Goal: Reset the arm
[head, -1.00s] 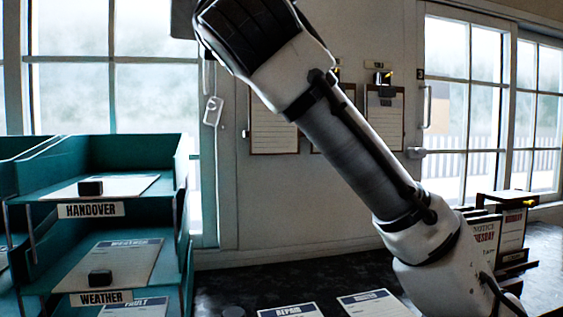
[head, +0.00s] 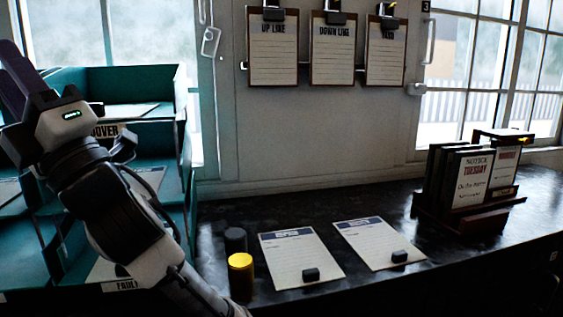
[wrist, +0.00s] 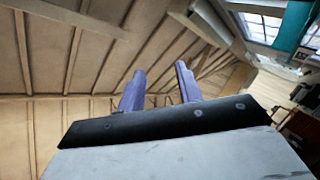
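My gripper (head: 14,68) is at the far left of the head view, raised in front of the teal trays, with its purple fingers pointing up. In the wrist view, the two fingers (wrist: 160,85) stand apart with nothing between them. They point at the wooden ceiling. My arm rises from the lower middle of the head view to the upper left and hides part of the trays.
Teal trays (head: 110,82) stand at left. A yellow cylinder (head: 241,273) and a dark one (head: 235,241) stand beside two paper sheets (head: 302,258) on the dark counter. Clipboards (head: 273,55) hang on the wall. A notice rack (head: 470,190) stands at right.

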